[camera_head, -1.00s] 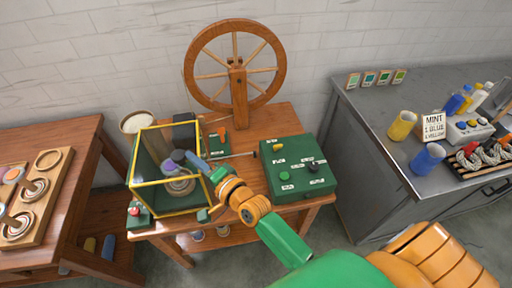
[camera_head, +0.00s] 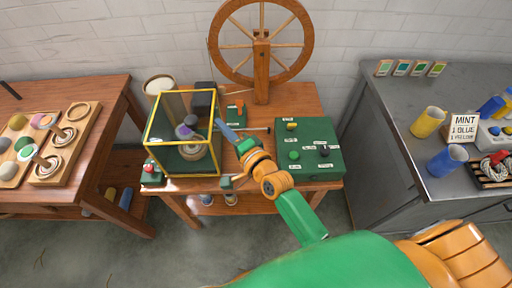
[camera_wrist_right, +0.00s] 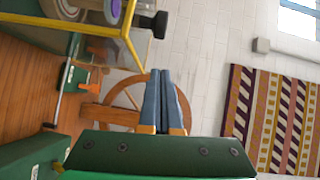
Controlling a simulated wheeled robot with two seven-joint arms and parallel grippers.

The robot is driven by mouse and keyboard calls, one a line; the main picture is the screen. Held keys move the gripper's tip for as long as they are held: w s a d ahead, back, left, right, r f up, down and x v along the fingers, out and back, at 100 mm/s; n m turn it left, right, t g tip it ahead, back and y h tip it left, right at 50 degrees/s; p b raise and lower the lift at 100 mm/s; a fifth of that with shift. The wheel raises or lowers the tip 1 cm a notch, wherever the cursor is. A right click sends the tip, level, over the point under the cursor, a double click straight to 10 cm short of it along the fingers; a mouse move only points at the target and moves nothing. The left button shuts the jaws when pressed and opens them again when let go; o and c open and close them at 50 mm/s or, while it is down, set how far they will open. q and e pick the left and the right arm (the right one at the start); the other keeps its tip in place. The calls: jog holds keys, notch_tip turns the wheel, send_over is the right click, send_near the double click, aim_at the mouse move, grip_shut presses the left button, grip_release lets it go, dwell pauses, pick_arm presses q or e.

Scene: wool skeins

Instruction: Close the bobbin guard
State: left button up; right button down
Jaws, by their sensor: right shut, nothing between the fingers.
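The bobbin guard (camera_head: 182,176), a clear box with a yellow frame, stands on the wooden spinning-wheel table around a bobbin (camera_head: 192,151) with purple and grey tops. I cannot tell whether it is fully closed. Its yellow frame also shows at the upper left of the right wrist view (camera_wrist_right: 128,24). My right gripper (camera_head: 219,122) has blue fingers and is at the guard's right edge in the head view; touching or apart is unclear. In the right wrist view its fingers (camera_wrist_right: 162,72) are together and empty, apart from the frame in the picture. My left gripper is not in view.
A spinning wheel (camera_head: 262,60) stands behind. A green control box (camera_head: 309,148) with knobs is right of my right gripper. A red button on a green base (camera_head: 150,173) is at the guard's left. A side table (camera_head: 110,92) stands left, a grey counter (camera_head: 400,100) right.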

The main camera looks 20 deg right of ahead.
jog(key=a+f+v, duration=0.1)
jog(key=v, duration=0.7)
jog(key=s+d+f+n+g+h, duration=0.1)
jog(key=s+d+f+n+g, duration=0.2)
jog(key=f, duration=0.6)
jog(key=s+d+f+n+g+h, duration=0.1)
jog(key=s+f+n+g, duration=0.3)
jog(key=f, duration=0.6)
jog(key=s+d+f+n+g+h, duration=0.15)
jog(key=s+f, duration=0.25)
jog(key=f, duration=0.5)
jog(key=s+d+f+n+g, duration=0.2)
jog(key=s+f, duration=0.1)
jog(key=s, duration=0.4)
jog(key=s+d+f+n+g+h, duration=0.1)
jog(key=s+d+f+n+g, duration=0.1)
jog(key=s, duration=0.4)
jog(key=s+d+f+n+g+h, duration=0.1)
jog(key=s+d+f+n+g, duration=0.1)
jog(key=s+f, duration=0.4)
jog(key=shift+s+n+b, duration=0.4)
jog(key=shift+s+n, duration=0.25)
jog(key=shift+s, duration=0.15)
jog(key=shift+g, duration=0.25)
